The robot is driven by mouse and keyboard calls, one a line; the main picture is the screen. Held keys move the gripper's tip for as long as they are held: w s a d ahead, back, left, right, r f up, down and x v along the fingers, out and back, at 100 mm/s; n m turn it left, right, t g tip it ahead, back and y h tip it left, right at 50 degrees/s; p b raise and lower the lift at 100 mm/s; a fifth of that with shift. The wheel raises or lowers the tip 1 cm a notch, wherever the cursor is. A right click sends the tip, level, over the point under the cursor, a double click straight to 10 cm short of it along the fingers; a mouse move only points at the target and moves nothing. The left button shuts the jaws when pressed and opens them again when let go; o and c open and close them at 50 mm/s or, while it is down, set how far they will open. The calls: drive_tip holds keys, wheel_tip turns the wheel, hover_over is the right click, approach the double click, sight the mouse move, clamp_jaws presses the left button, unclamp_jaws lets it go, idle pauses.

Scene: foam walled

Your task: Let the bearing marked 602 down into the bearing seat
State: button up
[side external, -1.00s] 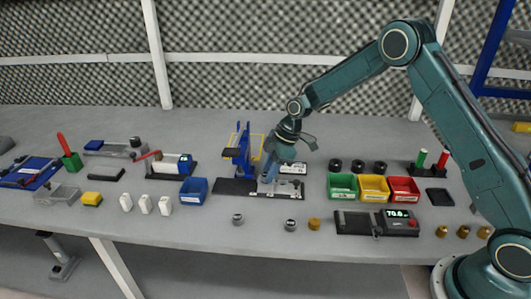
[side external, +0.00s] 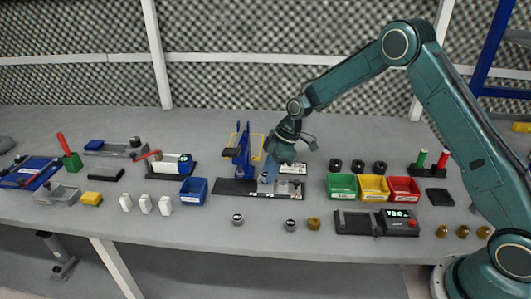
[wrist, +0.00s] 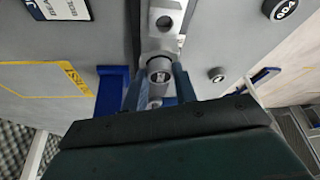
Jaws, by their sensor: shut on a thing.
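My gripper (wrist: 164,84) is shut on a small round bearing (wrist: 160,75), gripped between its two blue-grey fingers. A dark mark shows on the bearing's face, but it is too small to read surely. In the wrist view the bearing is over or at a grey metal fixture (wrist: 165,22) that carries the seat. I cannot tell whether the bearing is in the seat or just above it. In the side view my gripper (side external: 268,178) points down at this fixture on a dark base plate (side external: 232,187); the fingers hide the bearing there.
A blue press (side external: 242,150) stands just behind the plate. Two loose round parts (side external: 238,219) (side external: 291,225) lie in front. A blue bin (side external: 193,190) is to the left; green, yellow and red bins (side external: 373,188) are to the right, behind a digital gauge (side external: 377,222).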

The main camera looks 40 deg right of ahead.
drive_tip(key=o, duration=1.1)
drive_tip(key=shift+r, duration=0.15)
drive_tip(key=v, duration=1.3)
drive_tip(key=shift+d+r, duration=0.2)
drive_tip(key=shift+r, duration=0.05)
